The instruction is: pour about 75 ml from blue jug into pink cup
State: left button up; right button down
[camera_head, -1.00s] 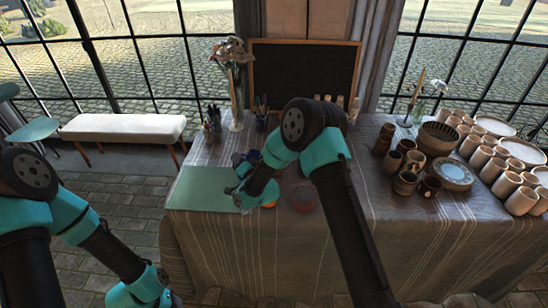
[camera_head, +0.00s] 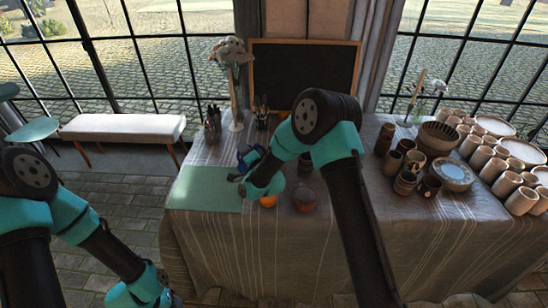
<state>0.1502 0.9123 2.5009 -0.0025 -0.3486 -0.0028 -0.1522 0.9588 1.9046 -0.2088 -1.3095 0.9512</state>
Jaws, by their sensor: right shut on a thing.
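My right gripper (camera_head: 240,176) is over the green mat, partly hidden by its own wrist, and is shut on a dark blue thing, which looks like the blue jug (camera_head: 250,155). Only a small part of the jug shows, so its tilt is unclear. A reddish round vessel (camera_head: 304,199) stands on the table to the right of my wrist. I cannot tell for sure whether it is the pink cup. My left arm is low at the left, and its gripper fingers are not in view.
The green mat (camera_head: 200,193) lies at the table's left end. A small orange thing (camera_head: 268,201) is beside my wrist. Pen holders (camera_head: 212,125) and a flower vase (camera_head: 236,115) stand behind. Several brown cups and a bowl (camera_head: 438,137) crowd the right side.

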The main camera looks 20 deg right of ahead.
aim_at(238, 158)
jog(key=shift+w+d+r+m+t+h, duration=0.15)
jog(key=shift+d+r+m, duration=0.3)
jog(key=shift+m, duration=0.25)
jog(key=shift+d+r+m+t+h, duration=0.1)
jog(key=shift+d+r+m+h, duration=0.2)
jog(key=shift+r+m, duration=0.35)
jog(key=shift+w+d+r+m+t+h, duration=0.1)
jog(key=shift+d+r+m, duration=0.35)
jog(key=shift+m, duration=0.3)
dwell(2.5)
jog(key=a+f+n, duration=0.1)
jog(key=n, duration=0.1)
jog(key=a+f+n+y, duration=0.1)
jog(key=f+n, duration=0.1)
jog(key=a+f+n+g, duration=0.1)
jog(key=n, duration=0.1)
jog(key=shift+s+a+f, duration=0.3)
jog(key=shift+s+a, duration=0.05)
jog(key=shift+s, duration=0.05)
jog(key=shift+s+a+f+n, duration=0.1)
jog(key=shift+a+f+n, duration=0.4)
jog(key=shift+f, duration=0.25)
jog(key=shift+f, duration=0.1)
